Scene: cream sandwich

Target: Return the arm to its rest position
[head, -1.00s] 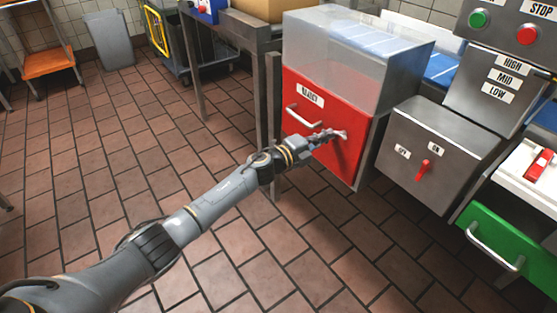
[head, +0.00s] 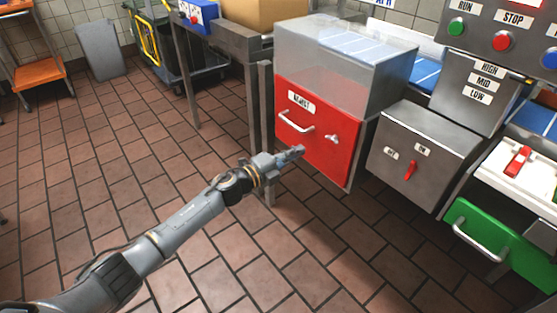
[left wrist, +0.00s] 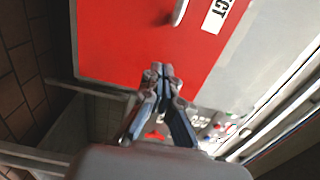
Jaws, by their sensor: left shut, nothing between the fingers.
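My left gripper (head: 291,154) is shut and empty at the end of my outstretched left arm. It is in front of the lower left part of the red REJECT door (head: 340,146), apart from it as far as the head view shows. In the left wrist view the closed fingers (left wrist: 160,76) show against the red door (left wrist: 130,40). The door is closed, with a bar handle (head: 295,122) on its left and a small metal latch (head: 332,138) on its right. My right gripper is not in view.
Right of the red door stands a grey switch box (head: 425,150) with a red lever, then a green drawer (head: 500,240). A control panel (head: 505,30) is at the upper right. A table leg (head: 264,130) stands just behind my gripper. The tiled floor (head: 100,180) is open at left.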

